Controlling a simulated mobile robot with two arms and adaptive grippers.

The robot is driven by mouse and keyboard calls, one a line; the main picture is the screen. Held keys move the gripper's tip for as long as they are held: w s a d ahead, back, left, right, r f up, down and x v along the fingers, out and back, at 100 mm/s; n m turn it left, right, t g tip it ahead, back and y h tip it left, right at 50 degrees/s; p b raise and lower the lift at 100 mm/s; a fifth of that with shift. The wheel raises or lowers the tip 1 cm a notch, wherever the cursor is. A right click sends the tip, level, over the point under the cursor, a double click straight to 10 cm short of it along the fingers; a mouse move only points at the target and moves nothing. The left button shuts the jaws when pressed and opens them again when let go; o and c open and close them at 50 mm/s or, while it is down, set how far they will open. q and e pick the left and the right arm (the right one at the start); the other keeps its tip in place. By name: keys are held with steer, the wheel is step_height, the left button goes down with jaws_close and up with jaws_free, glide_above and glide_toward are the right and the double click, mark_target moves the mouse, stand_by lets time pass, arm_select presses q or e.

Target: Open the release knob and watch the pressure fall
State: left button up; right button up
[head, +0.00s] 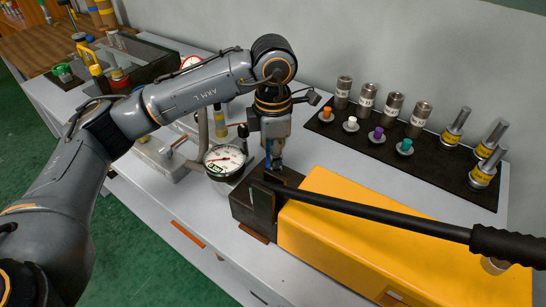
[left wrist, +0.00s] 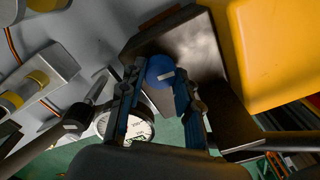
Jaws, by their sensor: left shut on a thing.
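The hand pump has a yellow body (head: 375,235) and a dark metal block (head: 252,215) at its left end. The blue release knob (left wrist: 160,70) sits at the dark block in the left wrist view. My left gripper (head: 273,168) points down over the block, and its two blue fingers are shut on the knob, one on each side. In the head view the fingers mostly hide the knob. The round white pressure gauge (head: 225,160) stands just left of the gripper; it also shows partly behind a finger in the left wrist view (left wrist: 137,128). Its reading is too small to tell.
A long black pump lever (head: 390,217) crosses over the yellow body. A dark mat (head: 455,180) at the back right holds several metal cylinders and coloured plugs. A grey vise block (head: 160,157) stands left of the gauge. A dark glass-sided bin (head: 150,68) stands at the back left.

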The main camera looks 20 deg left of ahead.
arm_select(q)
steer(key=o, duration=1.2)
steer(key=shift+c, duration=0.2)
steer(key=shift+r, duration=0.15)
step_height(320, 180, up, 12)
